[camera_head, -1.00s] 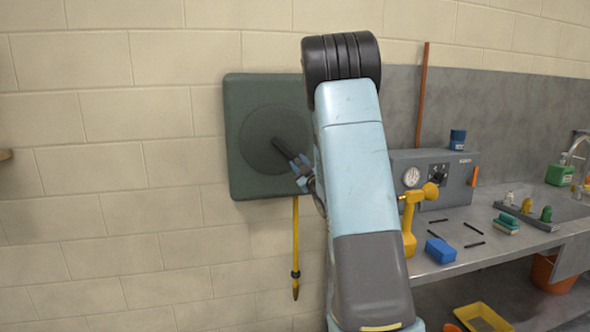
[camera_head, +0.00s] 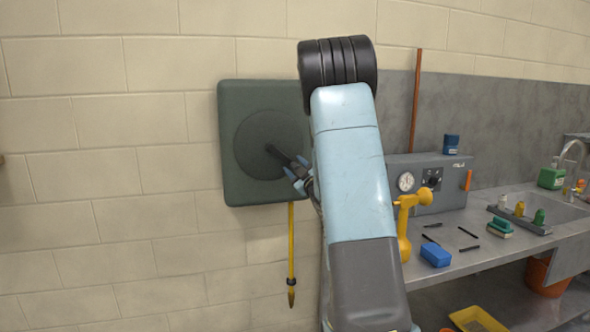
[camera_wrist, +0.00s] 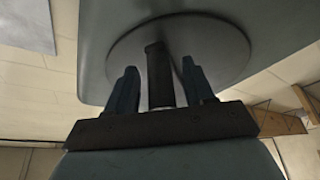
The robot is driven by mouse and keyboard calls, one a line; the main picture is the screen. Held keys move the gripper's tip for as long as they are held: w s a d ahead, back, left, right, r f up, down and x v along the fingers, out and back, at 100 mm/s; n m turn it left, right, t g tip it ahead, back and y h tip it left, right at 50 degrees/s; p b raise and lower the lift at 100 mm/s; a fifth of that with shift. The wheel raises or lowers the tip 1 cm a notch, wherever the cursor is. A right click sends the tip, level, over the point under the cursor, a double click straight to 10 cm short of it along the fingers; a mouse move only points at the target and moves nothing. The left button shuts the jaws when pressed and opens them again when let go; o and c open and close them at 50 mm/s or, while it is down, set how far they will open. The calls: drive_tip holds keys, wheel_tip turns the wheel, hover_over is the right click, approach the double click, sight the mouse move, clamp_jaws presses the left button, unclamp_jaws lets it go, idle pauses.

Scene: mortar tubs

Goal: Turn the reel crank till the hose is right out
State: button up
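The hose reel is a dark green square box (camera_head: 235,180) on the wall, with a round disc (camera_head: 250,135) on its face. A dark crank (camera_head: 283,156) points from the disc down and right. A yellow hose (camera_head: 291,245) with a dark-collared end hangs straight below the box. My gripper (camera_head: 296,172) is at the crank's outer end. In the wrist view, my gripper's blue fingers (camera_wrist: 160,82) stand on both sides of the dark crank handle (camera_wrist: 158,75), with gaps showing on both sides. My arm hides the box's right side.
On the right, a grey counter (camera_head: 470,255) bears a grey gauge unit (camera_head: 425,170), a yellow tool (camera_head: 405,225), a blue block (camera_head: 437,252) and small bottles. A brown pole (camera_head: 415,100) leans on the wall. The wall left of the reel is clear.

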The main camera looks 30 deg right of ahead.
drive_tip(key=v, duration=1.3)
drive_tip(key=shift+s+f, duration=0.25)
drive_tip(key=shift+s, duration=0.1)
drive_tip(key=s+a+r+m+g+h, duration=0.3)
drive_tip(key=a+r+m+g+h, duration=0.1)
drive_tip(key=a+r+m+g, duration=0.25)
drive_tip(key=s+a+m+g+y, duration=0.1)
drive_tip(key=s+a+g, duration=0.3)
drive_tip(key=s, duration=0.9)
drive_tip(key=s+a+f+m+g+y, duration=0.1)
drive_tip(key=s+a+g, duration=0.4)
drive_tip(key=s+a, duration=0.6)
drive_tip(key=s, duration=0.2)
drive_tip(key=shift+s+a+f+y, duration=0.2)
drive_tip(key=shift+s+a+y, duration=0.1)
drive_tip(key=shift+a+y, duration=0.1)
